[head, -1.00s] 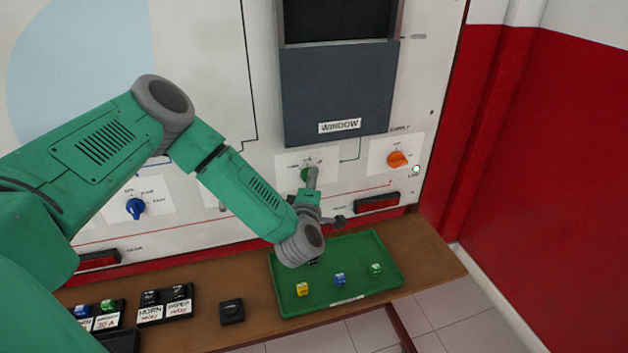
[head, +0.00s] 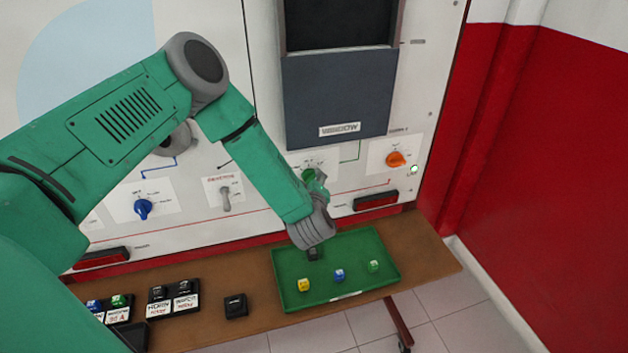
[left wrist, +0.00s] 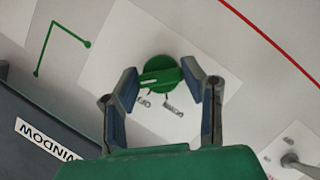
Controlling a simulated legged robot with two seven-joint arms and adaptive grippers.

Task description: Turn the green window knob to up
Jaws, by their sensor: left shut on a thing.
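The green window knob (head: 309,174) is on a white plate on the panel, below the dark WINDOW box. In the left wrist view the knob (left wrist: 160,74) is round, with a white pointer mark toward the picture's left. Small labels beside it are too blurred to read surely. My left gripper (head: 318,184) is at the knob in the head view and partly covers it. In the left wrist view my left gripper (left wrist: 162,80) has one finger on each side of the knob and is shut on it. My right gripper is not in view.
The WINDOW box (head: 338,95) stands out above the knob. An orange supply knob (head: 395,159) is to the right. A toggle switch (head: 226,198) and a blue knob (head: 143,208) are to the left. A green tray (head: 350,290) with small coloured blocks lies on the shelf below.

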